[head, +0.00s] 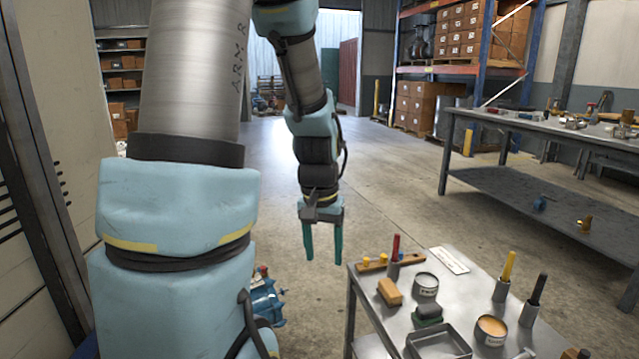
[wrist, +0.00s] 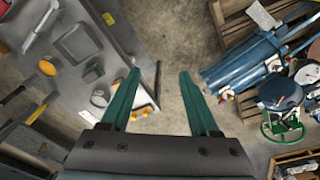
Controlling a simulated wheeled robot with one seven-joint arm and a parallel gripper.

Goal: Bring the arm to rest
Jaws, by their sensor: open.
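My arm reaches forward from the left of the head view, and its end hangs down near the middle. My gripper (head: 322,258) points at the floor with its two teal fingers apart and nothing between them. It is to the left of the metal work table (head: 362,293) and above its top. In the wrist view my gripper (wrist: 158,75) is also open and empty, with bare concrete floor (wrist: 160,40) between the fingertips. Part of the table's left end is hidden at the bottom of the head view.
The table holds a red-handled tool (head: 396,247), a wooden brush (head: 390,291), tins and a metal tray (head: 438,343). Blue machinery (head: 265,300) stands on the floor behind my arm; it shows in the wrist view (wrist: 240,62). A workbench (head: 560,130) is at right. The central floor is clear.

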